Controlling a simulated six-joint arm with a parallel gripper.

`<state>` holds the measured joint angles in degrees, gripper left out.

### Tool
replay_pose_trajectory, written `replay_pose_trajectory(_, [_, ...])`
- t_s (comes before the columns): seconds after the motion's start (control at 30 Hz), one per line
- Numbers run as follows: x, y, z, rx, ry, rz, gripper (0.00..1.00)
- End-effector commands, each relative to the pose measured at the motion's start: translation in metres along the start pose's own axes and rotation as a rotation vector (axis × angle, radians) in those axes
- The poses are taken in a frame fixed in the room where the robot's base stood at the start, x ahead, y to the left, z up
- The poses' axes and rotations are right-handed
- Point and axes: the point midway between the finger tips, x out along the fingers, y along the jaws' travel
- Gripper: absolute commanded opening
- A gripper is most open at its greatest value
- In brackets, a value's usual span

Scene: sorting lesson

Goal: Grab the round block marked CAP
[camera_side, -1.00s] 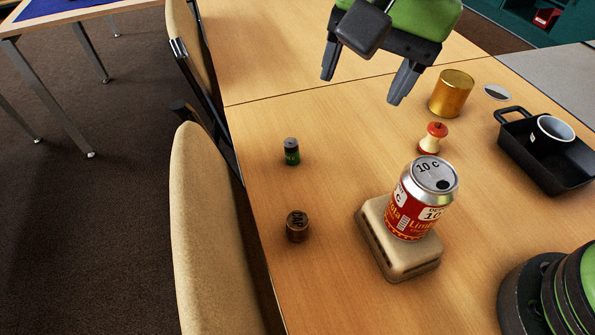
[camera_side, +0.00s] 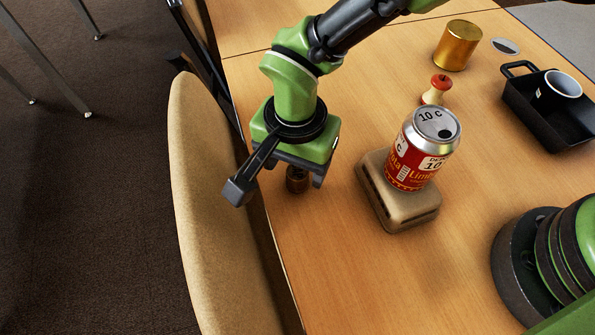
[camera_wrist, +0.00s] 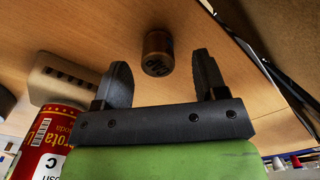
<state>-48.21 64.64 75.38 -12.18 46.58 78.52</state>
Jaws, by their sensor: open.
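The round block marked CAP (camera_side: 297,181) is a small brown cylinder standing on the table near its left edge in the side view. My gripper (camera_side: 291,185) is above and around it there, and hides its top. In the wrist view the block (camera_wrist: 157,54) shows ahead, between the lines of the two fingers and just beyond their tips. My gripper (camera_wrist: 161,75) is open and empty, with clear room on both sides of the block. I cannot tell whether a finger touches it.
A red soda can (camera_side: 417,155) stands on a beige block (camera_side: 396,205) to the right. An apple core (camera_side: 436,90), a gold tin (camera_side: 457,46) and a black pan (camera_side: 525,115) holding a white cup (camera_side: 558,88) are farther right. A chair (camera_side: 205,190) stands along the left edge.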

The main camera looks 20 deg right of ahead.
Motion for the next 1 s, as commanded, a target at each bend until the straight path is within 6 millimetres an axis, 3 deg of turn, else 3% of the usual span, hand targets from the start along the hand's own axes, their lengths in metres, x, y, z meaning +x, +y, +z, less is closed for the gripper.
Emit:
replay_pose_trajectory(0.2, [0.029,0.002,0.002,0.0,-0.001,0.001,0.66])
replay_pose_trajectory(0.47, [0.032,0.002,0.002,0.0,-0.001,-0.001,0.66])
replay_pose_trajectory(0.7, [0.032,0.002,0.002,0.0,-0.001,-0.001,0.13])
replay_pose_trajectory(1.0, [0.029,0.002,0.002,-0.001,-0.001,-0.002,0.13])
